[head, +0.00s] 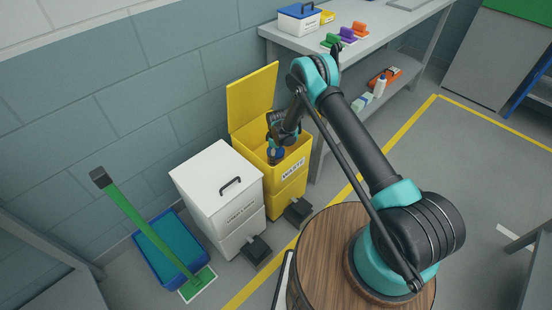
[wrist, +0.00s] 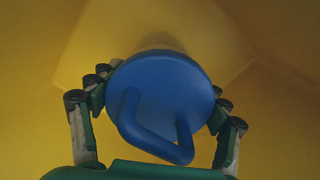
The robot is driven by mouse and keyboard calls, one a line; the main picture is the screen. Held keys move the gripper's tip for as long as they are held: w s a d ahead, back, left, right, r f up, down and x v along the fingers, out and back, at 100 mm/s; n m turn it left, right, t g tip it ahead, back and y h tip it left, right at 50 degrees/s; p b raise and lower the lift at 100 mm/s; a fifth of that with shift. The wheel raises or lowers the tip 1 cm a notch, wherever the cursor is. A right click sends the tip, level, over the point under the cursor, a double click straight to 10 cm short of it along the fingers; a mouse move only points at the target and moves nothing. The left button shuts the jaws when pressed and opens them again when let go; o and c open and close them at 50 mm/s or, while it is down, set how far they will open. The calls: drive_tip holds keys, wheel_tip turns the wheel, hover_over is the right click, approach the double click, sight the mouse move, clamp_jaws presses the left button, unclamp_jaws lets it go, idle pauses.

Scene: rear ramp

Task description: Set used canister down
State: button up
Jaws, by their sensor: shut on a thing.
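A blue canister (wrist: 165,85) with a round top and a looped blue handle fills the middle of the wrist view. My gripper (wrist: 158,98) has its fingers closed on both sides of it. The lower part of the canister is hidden behind its top. In the head view, my gripper (head: 274,148) is inside the mouth of the open yellow waste bin (head: 288,182), and a bit of blue shows there. Yellow bin walls surround the canister in the wrist view. I cannot tell whether it touches the bin floor.
The yellow lid (head: 252,97) stands raised against the wall. A closed white bin (head: 218,190) stands left of the yellow one. A grey workbench (head: 375,48) is close on the right. A blue tub (head: 170,250) with a green-handled tool is at lower left.

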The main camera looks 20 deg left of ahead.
drive_tip(key=shift+f, duration=0.65)
drive_tip(key=o, duration=1.8)
drive_tip(key=shift+f, duration=0.1)
